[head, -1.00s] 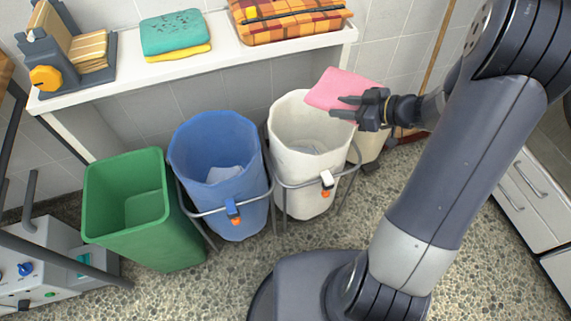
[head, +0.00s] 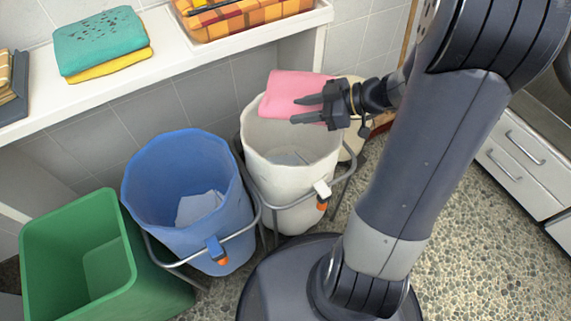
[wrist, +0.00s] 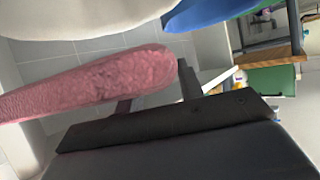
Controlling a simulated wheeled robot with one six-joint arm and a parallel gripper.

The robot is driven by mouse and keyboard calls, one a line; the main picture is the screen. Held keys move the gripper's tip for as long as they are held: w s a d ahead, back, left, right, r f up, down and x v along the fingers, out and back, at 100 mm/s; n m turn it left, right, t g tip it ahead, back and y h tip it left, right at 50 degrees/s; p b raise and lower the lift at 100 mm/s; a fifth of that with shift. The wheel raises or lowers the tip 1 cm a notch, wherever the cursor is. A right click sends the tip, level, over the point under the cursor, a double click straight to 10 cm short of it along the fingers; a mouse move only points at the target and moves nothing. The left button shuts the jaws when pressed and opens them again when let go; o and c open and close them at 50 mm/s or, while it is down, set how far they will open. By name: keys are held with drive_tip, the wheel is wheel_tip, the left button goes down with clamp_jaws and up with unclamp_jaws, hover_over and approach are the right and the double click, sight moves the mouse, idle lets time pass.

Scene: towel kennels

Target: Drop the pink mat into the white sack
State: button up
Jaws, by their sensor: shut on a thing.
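The pink mat (head: 287,92) is held in my gripper (head: 308,108), which is shut on it. In the head view the mat overlaps the back rim of the white sack (head: 262,135), which hangs open in a metal frame. I cannot tell the mat's exact height over the rim. In the wrist view the mat (wrist: 90,85) stretches left from the dark fingers (wrist: 155,100), and a pale part of the white sack (wrist: 80,18) shows at the top. Some light material lies at the bottom of the sack.
A blue sack (head: 150,190) with pale cloth inside stands left of the white one, then a green bin (head: 75,235). A white shelf (head: 120,85) behind carries teal and yellow towels (head: 100,45) and an orange checked bundle (head: 240,18). White drawers (head: 520,160) stand at right.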

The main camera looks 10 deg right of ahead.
drive_tip(key=shift+f+b, duration=0.8)
drive_tip(key=shift+f, duration=1.5)
drive_tip(key=o, duration=1.1)
drive_tip(key=shift+o, duration=0.2)
drive_tip(key=p+v, duration=0.1)
drive_tip(key=v, duration=0.9)
drive_tip(key=shift+d+p, duration=0.3)
drive_tip(key=shift+d, duration=0.05)
drive_tip(key=shift+s+r, duration=0.1)
drive_tip(key=shift+r, duration=0.05)
